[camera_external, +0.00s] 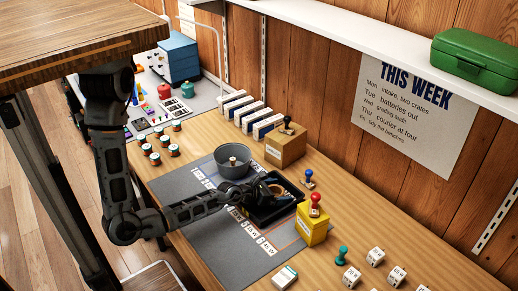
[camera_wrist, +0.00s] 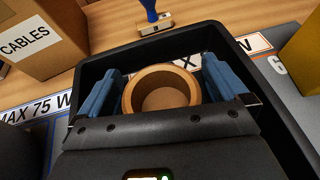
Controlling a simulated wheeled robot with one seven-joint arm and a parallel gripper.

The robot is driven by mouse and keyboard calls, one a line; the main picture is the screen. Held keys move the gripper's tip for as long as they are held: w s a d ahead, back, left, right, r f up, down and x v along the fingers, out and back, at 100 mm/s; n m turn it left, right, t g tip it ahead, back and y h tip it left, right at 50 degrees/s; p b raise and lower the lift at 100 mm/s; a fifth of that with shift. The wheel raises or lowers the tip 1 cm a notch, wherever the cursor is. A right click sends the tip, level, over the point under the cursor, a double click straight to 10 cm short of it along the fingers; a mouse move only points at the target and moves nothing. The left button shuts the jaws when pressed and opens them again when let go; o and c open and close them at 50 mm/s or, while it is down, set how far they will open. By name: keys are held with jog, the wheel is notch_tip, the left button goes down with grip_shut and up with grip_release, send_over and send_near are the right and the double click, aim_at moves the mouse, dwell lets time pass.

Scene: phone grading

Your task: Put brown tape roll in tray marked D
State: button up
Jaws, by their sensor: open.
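The brown tape roll (camera_wrist: 160,70) is a thick ring with its round opening facing the wrist camera. It sits inside a black tray (camera_wrist: 283,122) in the wrist view. My gripper (camera_wrist: 162,84) is open, with one blue finger pad on each side of the roll. The pads look slightly apart from it. In the external view my gripper (camera_external: 262,191) reaches down over the black tray (camera_external: 282,212), and part of the roll (camera_external: 276,187) shows there. My gripper covers part of the tray. No letter on the tray is readable.
A grey bowl (camera_external: 232,160) stands left of the tray. A cardboard box (camera_external: 284,152) marked CABLES (camera_wrist: 45,40) stands behind. A yellow box (camera_external: 312,228) with a red-handled stamp is close on the right. A blue-handled stamp (camera_external: 308,178) stands behind the tray. The grey mat's front (camera_external: 225,240) has free room.

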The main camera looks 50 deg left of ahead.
aim_at(281, 189)
jog(key=shift+r, duration=0.1)
jog(key=v, duration=0.3)
jog(key=shift+s+r, duration=0.1)
jog(key=shift+r, duration=0.4)
notch_tip(281, 189, up, 6)
